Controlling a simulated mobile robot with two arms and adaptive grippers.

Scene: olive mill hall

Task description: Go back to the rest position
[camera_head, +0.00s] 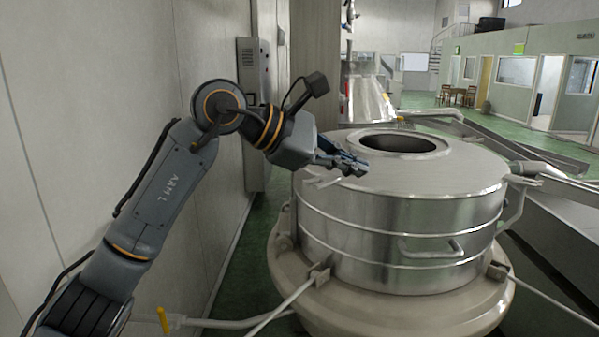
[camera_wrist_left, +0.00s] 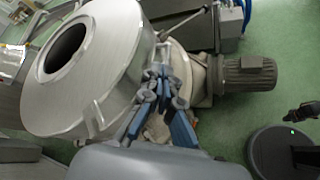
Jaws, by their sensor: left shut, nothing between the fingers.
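My left gripper (camera_head: 357,169) reaches in from the left on its raised, bent arm. Its fingertips are together and hold nothing. In the head view it overlaps the near left rim of a large round steel vessel (camera_head: 420,210); I cannot tell whether it touches. The left wrist view shows the gripper's blue-grey fingers (camera_wrist_left: 163,78) close together, beside the edge of the vessel (camera_wrist_left: 110,88). My right gripper is not in view.
The vessel has a dark round opening (camera_head: 398,144) on top and a side handle (camera_head: 430,249). A pale wall (camera_head: 100,80) runs close along the left, with a grey box (camera_head: 253,75) on it. A motor (camera_wrist_left: 248,73) stands beside the vessel. Green floor (camera_wrist_left: 285,25) lies open beyond it.

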